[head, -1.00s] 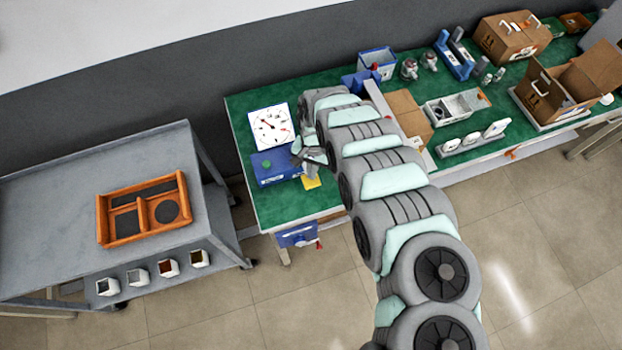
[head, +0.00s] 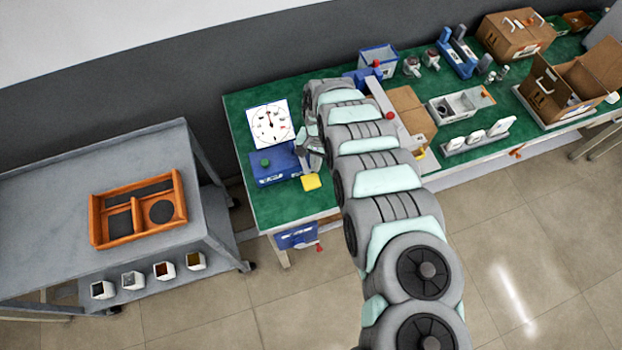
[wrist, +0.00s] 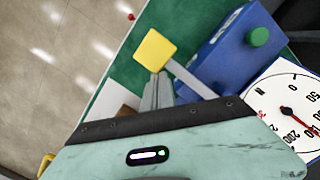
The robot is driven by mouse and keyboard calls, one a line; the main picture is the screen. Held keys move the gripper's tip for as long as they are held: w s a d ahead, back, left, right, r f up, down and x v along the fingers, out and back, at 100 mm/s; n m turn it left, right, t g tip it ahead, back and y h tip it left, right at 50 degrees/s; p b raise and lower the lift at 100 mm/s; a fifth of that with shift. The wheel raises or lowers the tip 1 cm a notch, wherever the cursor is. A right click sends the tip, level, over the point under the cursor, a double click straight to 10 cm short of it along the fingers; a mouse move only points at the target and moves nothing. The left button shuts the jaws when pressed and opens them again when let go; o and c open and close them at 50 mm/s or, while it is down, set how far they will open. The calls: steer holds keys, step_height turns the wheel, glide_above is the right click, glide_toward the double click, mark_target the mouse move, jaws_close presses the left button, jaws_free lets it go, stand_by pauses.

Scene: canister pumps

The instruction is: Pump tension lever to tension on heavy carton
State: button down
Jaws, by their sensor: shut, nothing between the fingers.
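The tension lever has a yellow square pad (wrist: 155,49) on a grey metal arm (wrist: 190,80) beside a blue box with a green knob (wrist: 258,36). In the head view the yellow pad (head: 311,182) is at the box's front right corner. My gripper (wrist: 156,76) is shut and empty, its fingertips right at the pad's edge; I cannot tell whether they touch. In the head view my gripper (head: 314,160) is partly hidden by my arm. A white dial marked N (wrist: 287,106) with a red needle stands by the blue box (head: 275,168).
A brown carton (head: 410,112) lies on the green bench behind my arm. A grey cart with an orange tray (head: 138,208) stands left. The floor between is clear.

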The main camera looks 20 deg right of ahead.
steer(key=shift+r, duration=0.15)
step_height(320, 180, up, 11)
steer(key=shift+w+d+f+b, duration=0.2)
steer(key=shift+w+d+b, duration=0.1)
steer(key=shift+w+d, duration=0.1)
steer(key=shift+s, duration=0.1)
stand_by(1.3)
